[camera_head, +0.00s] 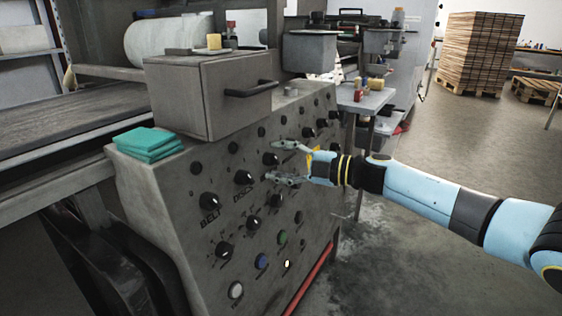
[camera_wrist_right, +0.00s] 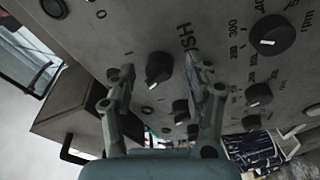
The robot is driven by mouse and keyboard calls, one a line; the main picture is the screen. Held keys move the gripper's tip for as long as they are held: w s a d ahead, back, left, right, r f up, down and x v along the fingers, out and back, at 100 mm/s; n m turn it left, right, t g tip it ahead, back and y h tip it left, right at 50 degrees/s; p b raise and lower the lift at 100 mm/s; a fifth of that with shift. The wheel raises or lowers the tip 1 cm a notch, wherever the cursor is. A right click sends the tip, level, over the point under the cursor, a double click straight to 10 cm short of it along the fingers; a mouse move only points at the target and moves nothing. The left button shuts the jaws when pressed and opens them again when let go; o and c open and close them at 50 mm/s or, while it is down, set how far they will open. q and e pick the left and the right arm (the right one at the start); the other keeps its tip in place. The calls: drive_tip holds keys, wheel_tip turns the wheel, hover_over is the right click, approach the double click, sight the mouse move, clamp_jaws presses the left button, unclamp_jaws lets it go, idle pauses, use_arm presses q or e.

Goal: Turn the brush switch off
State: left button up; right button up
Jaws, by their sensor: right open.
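The brush switch is a black rotary knob (camera_wrist_right: 158,67) on the sloped grey control panel (camera_head: 185,180). Its printed label is partly hidden by a finger; the letters that show fit the end of "BRUSH". A small white pointer mark shows at the knob's lower edge in the right wrist view; its exact setting is hard to read. In the head view the knob (camera_head: 270,159) lies between the fingertips of my right gripper (camera_head: 276,162). This gripper (camera_wrist_right: 161,70) is open, with one finger on each side of the knob; contact cannot be told. My left gripper is out of view.
Other black knobs (camera_head: 209,201) and coloured buttons (camera_head: 262,261) crowd the panel. A grey box with a handle (camera_head: 215,95) and teal cloths (camera_head: 148,143) rest above the panel. A red bar (camera_head: 310,283) runs along the base. The floor at right is open.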

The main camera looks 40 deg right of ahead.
drive_tip(key=v, duration=1.2)
drive_tip(key=s+a+f+m+g+h+p, duration=0.15)
drive_tip(key=s+f+m+h, duration=0.5)
drive_tip(key=f, duration=0.95)
drive_tip(key=s+a+f+m+g+h, duration=0.1)
drive_tip(key=s+f+m+g+h, duration=0.2)
drive_tip(key=s+f+m, duration=0.75)
drive_tip(key=s+a+f+g, duration=0.3)
drive_tip(key=s+f, duration=0.3)
drive_tip(key=s, duration=0.4)
drive_tip(key=s+a+f+m+g, duration=0.1)
drive_tip(key=s+a+f+g, duration=0.2)
drive_tip(key=s+f, duration=0.4)
drive_tip(key=s+a+f+m+g, duration=0.1)
drive_tip(key=s+a+f+g, duration=0.2)
drive_tip(key=s+f, duration=0.4)
drive_tip(key=s+g, duration=0.1)
drive_tip(key=s, duration=0.5)
drive_tip(key=shift+s+a, duration=0.15)
drive_tip(key=shift+s, duration=0.2)
